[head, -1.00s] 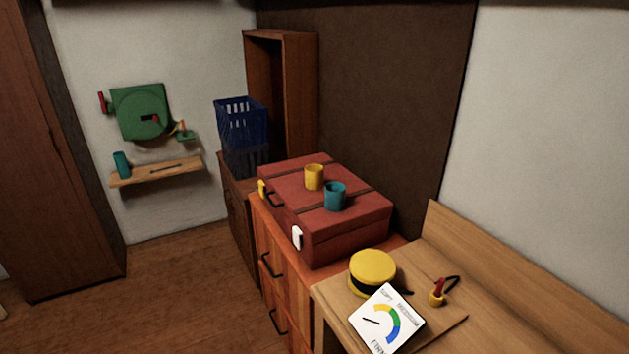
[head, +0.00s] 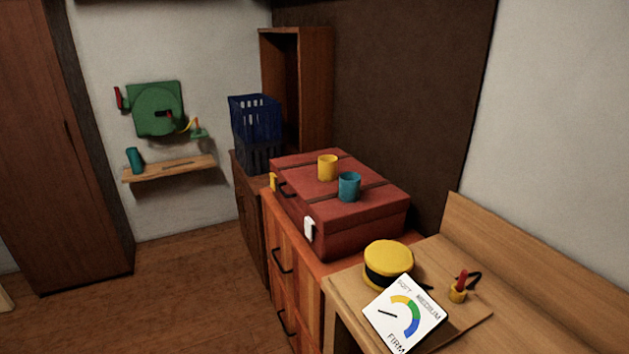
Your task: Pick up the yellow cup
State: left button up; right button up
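The yellow cup (head: 327,167) stands upright on top of a red suitcase (head: 350,222), near its middle. A teal cup (head: 349,187) stands close in front of it and to the right, also on the suitcase. The suitcase lies flat on an orange-brown drawer cabinet (head: 283,240). Neither of my grippers shows in the head view.
Blue crates (head: 255,120) stand behind the suitcase. A wall shelf (head: 170,170) holds a teal cylinder (head: 134,160). The floor at left is clear.

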aim_at(328, 164)
jog(key=u, duration=1.05)
jog(key=i, duration=3.15)
jog(key=z, duration=3.15)
